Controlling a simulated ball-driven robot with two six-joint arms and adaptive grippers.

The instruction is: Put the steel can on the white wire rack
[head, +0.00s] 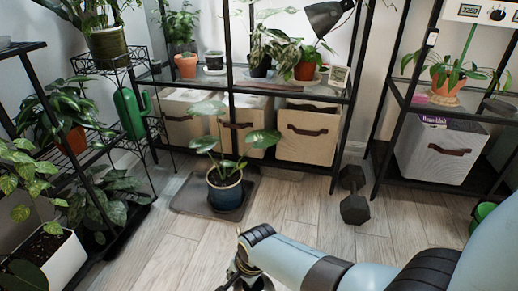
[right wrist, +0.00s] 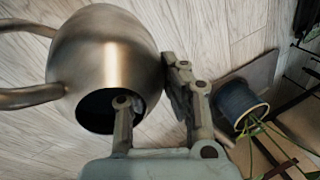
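The steel can (right wrist: 118,42) fills the upper left of the right wrist view, with a round brushed body, a dark opening and two curved tubular parts to the left. My right gripper (right wrist: 150,85) has one finger inside the opening and the other against the outside, so the can's wall is between them. In the head view my right gripper (head: 244,274) is at the bottom edge, partly cut off, and I cannot make out the can there. I see no white wire rack in either view; the wire stands at the left are black. My left gripper is not in view.
A plant in a blue pot (head: 225,188) stands on a dark mat (head: 188,197) ahead of my right gripper. A black dumbbell (head: 354,200) stands on the floor to the right. Black shelving (head: 232,120) with plants and bins (head: 309,135) lines the back. The wooden floor between is clear.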

